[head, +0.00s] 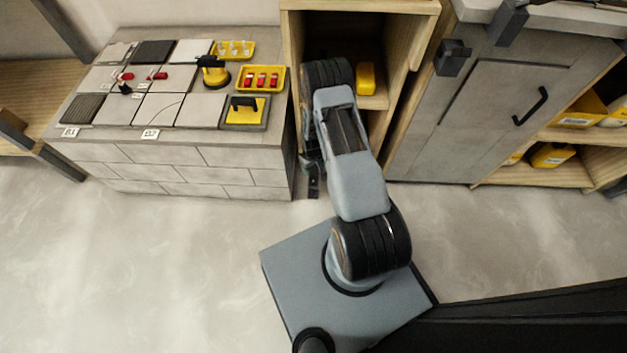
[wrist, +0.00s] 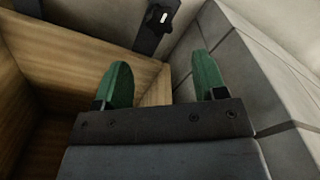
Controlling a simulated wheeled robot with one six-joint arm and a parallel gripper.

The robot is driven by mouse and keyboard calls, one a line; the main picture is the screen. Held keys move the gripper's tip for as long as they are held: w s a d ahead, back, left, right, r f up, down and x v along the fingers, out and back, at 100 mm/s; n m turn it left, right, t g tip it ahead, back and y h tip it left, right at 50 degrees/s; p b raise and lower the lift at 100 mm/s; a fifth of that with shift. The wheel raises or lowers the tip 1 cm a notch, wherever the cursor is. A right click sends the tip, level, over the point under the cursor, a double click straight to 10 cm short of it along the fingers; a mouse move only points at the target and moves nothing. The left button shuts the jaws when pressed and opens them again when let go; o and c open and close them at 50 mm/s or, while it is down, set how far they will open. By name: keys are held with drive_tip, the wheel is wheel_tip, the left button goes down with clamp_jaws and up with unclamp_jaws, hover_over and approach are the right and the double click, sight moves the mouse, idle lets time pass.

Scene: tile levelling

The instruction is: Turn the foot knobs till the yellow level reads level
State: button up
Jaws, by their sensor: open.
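My gripper (wrist: 160,66) has two green fingertips, spread apart with nothing between them. In the wrist view, a black foot knob (wrist: 157,18) with a small white mark sits on a dark strip, ahead of the fingertips and apart from them. In the head view, my arm reaches down into the gap between the block bench and the wooden shelf unit and mostly hides the gripper.
The block bench (head: 205,165) stands left, carrying tiles, yellow trays (head: 260,79), a suction lifter (head: 213,72) and a trowel. In the wrist view, a wooden wall (wrist: 70,75) is left and the block wall (wrist: 235,65) right, close around the gripper. The floor (head: 140,265) in front is clear.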

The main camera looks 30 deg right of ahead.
sight(313, 179)
wheel_tip(313, 179, down, 10)
drive_tip(key=b, duration=0.3)
drive_tip(key=shift+f+b, duration=0.1)
drive_tip(key=shift+b, duration=0.2)
drive_tip(key=shift+c, duration=0.3)
drive_tip(key=c, duration=0.9)
drive_tip(key=m+b, duration=0.1)
drive_tip(key=m, duration=0.4)
drive_tip(key=shift+m+b, duration=0.3)
drive_tip(key=shift+m, duration=0.1)
drive_tip(key=m+b, duration=0.1)
drive_tip(key=m, duration=0.3)
drive_tip(key=shift+m, duration=0.3)
